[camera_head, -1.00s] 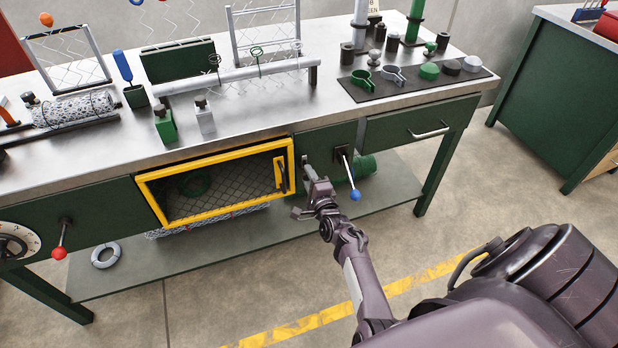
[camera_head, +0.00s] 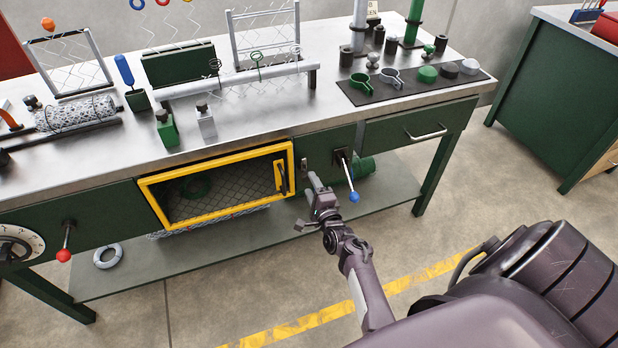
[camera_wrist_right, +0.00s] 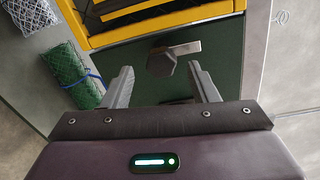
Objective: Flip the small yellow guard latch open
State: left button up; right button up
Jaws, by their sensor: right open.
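The yellow-framed mesh guard (camera_head: 216,206) is closed in the bench front, with a yellow-and-black handle (camera_head: 281,176) at its right side. A small grey latch (camera_head: 304,163) sits on the green panel just right of the frame. In the right wrist view the latch (camera_wrist_right: 186,49) is a short grey arm on a dark hexagonal knob (camera_wrist_right: 161,62), beside the yellow frame (camera_wrist_right: 165,22) and apart from it. My right gripper (camera_head: 315,181) is open and empty, just below and in front of the latch. In the right wrist view its fingertips (camera_wrist_right: 161,76) lie either side of the knob. My left gripper is out of view.
A blue-knobbed lever (camera_head: 350,180) sticks out just right of my right gripper. A green roll (camera_head: 362,167) lies on the lower shelf (camera_head: 395,190) behind it. A red-knobbed lever (camera_head: 65,243) is at the far left. The floor before the bench is clear.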

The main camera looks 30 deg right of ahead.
pick_arm(q)
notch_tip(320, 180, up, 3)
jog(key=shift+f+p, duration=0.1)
jog(key=shift+p, duration=0.85)
pick_arm(e)
jog(key=v, duration=0.4)
jog(key=shift+s+a, duration=0.1)
jog(key=shift+s, duration=0.3)
jog(key=s+a+f+n+g+y, duration=0.25)
jog(key=s+a+f+n, duration=0.2)
jog(key=f, duration=0.25)
jog(key=s+a+f+n+g+y, duration=0.1)
jog(key=s+a+f+n+g, duration=0.3)
jog(key=f, duration=0.3)
jog(key=s+a+f+n+g+y, duration=0.1)
jog(key=s+a+f+n, duration=0.35)
jog(key=f, duration=0.25)
jog(key=s+f+n+g, duration=0.2)
jog(key=s+f+n, duration=0.2)
jog(key=s, duration=0.6)
jog(key=s+f+n+g, duration=0.3)
jog(key=s+f+n, duration=0.1)
jog(key=s, duration=0.6)
jog(key=s+f+n+g, duration=0.3)
jog(key=s+f+n, duration=0.1)
jog(key=s, duration=0.5)
jog(key=shift+s, duration=0.4)
